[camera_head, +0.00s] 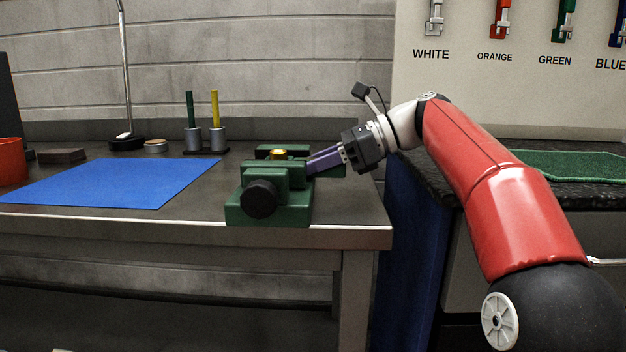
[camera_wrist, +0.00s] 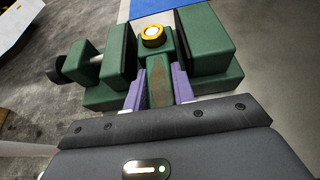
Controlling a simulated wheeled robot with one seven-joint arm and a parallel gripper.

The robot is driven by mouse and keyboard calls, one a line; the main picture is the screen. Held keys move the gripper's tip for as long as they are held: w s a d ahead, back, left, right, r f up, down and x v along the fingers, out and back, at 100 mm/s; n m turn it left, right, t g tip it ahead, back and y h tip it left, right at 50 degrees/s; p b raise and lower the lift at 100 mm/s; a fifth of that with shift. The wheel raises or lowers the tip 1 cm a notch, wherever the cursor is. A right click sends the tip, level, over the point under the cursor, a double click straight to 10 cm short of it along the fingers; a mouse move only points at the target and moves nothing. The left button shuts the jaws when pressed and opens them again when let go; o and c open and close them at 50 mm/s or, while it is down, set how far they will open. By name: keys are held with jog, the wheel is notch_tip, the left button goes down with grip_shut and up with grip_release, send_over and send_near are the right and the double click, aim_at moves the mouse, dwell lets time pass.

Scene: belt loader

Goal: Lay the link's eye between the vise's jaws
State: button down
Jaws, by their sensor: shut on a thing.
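The green vise (camera_head: 270,208) stands near the right front corner of the workbench. In the wrist view its left jaw (camera_wrist: 118,48) and right jaw (camera_wrist: 206,42) stand apart. My gripper (camera_wrist: 158,88) has its purple fingers shut on the green link (camera_wrist: 159,78), whose shank runs away from me. The link's gold-ringed eye (camera_wrist: 153,36) shows between the two jaws, with a gap on either side. The gold ring also shows in the head view (camera_head: 278,153), near the jaw tops. I cannot tell whether the eye rests on the vise.
A blue mat (camera_head: 110,183) lies left of the vise. Two holders (camera_head: 205,140) with a green and a yellow rod stand behind. A lamp base (camera_head: 126,142) and a red container (camera_head: 11,162) are farther left. A dark counter with a green mat (camera_head: 570,165) is at right.

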jog(key=shift+r, duration=0.1)
jog(key=c, duration=1.5)
grip_release()
jog(key=shift+f, duration=0.2)
jog(key=shift+o, duration=0.2)
jog(key=shift+d+r, duration=0.15)
jog(key=shift+r, duration=0.05)
jog(key=p+v, duration=0.4)
jog(key=v, duration=0.7)
jog(key=shift+d+r, duration=0.15)
jog(key=shift+d, duration=0.2)
jog(key=shift+s, duration=0.2)
